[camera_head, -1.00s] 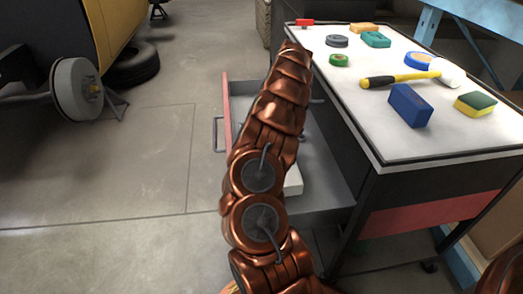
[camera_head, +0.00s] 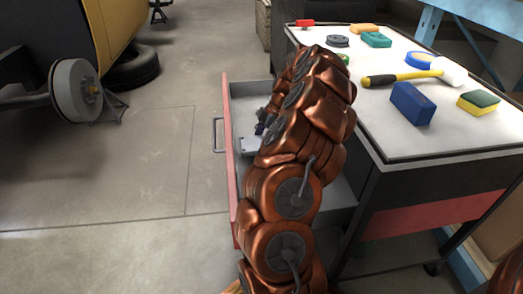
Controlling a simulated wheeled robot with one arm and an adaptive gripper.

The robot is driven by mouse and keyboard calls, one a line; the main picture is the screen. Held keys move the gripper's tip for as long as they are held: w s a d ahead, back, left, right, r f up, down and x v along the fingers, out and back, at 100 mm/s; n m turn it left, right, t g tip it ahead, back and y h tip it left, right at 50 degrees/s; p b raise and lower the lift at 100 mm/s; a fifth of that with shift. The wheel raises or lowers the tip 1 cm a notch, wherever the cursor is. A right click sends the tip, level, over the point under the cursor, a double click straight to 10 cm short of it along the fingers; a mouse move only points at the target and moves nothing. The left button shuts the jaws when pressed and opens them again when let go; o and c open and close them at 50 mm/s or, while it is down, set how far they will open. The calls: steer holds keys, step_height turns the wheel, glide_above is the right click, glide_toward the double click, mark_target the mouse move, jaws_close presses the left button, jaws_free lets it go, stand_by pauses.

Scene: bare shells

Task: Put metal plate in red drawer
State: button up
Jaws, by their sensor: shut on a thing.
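The red drawer (camera_head: 231,172) is pulled open from the left side of the tool cart, its red front facing left. My copper-coloured arm reaches over it and hides much of its inside. My gripper (camera_head: 260,131) is mostly hidden behind the arm; only small dark parts show over the drawer. A light grey flat piece, which looks like the metal plate (camera_head: 248,145), shows at the gripper, and the gripper is shut on it. The plate is over the drawer's opening, just inside the red front. I cannot tell whether it touches the drawer floor.
The white cart top (camera_head: 440,133) holds a hammer (camera_head: 400,77), a blue block (camera_head: 411,103), a yellow-green sponge (camera_head: 478,102), tape rolls and other small items. The drawer's handle (camera_head: 217,135) sticks out left. The floor left of the drawer is clear.

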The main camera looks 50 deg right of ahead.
steer(key=shift+s+a, duration=0.15)
steer(key=shift+f+b, duration=0.35)
steer(key=shift+f, duration=1.4)
steer(key=shift+f, duration=0.15)
steer(key=o, duration=1.3)
